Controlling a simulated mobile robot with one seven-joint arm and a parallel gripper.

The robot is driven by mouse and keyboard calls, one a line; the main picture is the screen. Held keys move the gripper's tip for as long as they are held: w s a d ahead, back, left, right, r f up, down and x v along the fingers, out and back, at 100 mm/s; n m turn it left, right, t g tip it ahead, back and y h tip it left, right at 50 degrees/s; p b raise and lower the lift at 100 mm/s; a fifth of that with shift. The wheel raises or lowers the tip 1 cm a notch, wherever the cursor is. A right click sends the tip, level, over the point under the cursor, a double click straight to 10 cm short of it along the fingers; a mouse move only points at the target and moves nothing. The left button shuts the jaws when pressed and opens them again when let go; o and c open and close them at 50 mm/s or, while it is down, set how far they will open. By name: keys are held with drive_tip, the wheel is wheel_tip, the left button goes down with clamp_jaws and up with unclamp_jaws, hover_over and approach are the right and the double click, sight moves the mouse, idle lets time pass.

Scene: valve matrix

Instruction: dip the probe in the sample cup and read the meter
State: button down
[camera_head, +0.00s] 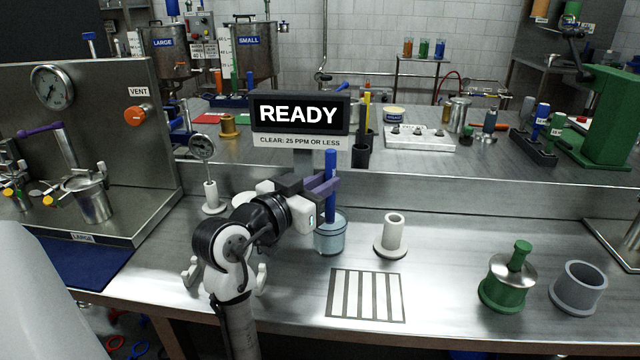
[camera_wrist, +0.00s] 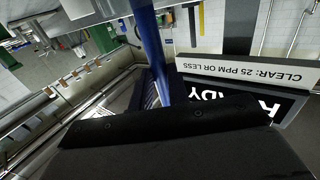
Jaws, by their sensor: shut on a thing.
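My gripper (camera_head: 322,184) is shut on the blue probe (camera_head: 331,170) and holds it upright over the sample cup. The probe also shows in the wrist view (camera_wrist: 150,45). The sample cup (camera_head: 330,236) is clear with pale blue liquid and stands on the steel bench. The probe's lower part reaches down to the cup's mouth; I cannot tell clearly how deep its tip is. The meter (camera_head: 300,114) is a black display behind the cup that reads "READY", with a label "CLEAR: 25 PPM OR LESS" below. The display shows upside down in the wrist view (camera_wrist: 240,105).
A white holder (camera_head: 392,237) stands right of the cup, with a striped pad (camera_head: 366,295) in front. A green lidded pot (camera_head: 503,285) and a grey cup (camera_head: 578,288) stand at right. A dial thermometer (camera_head: 202,148) stands at left.

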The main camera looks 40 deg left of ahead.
wheel_tip(320, 180, up, 9)
drive_tip(key=p, duration=0.6)
idle(0.7)
drive_tip(key=shift+r, duration=0.1)
idle(0.5)
wheel_tip(320, 180, up, 3)
drive_tip(key=shift+f+p, duration=0.1)
drive_tip(key=shift+p, duration=1.15)
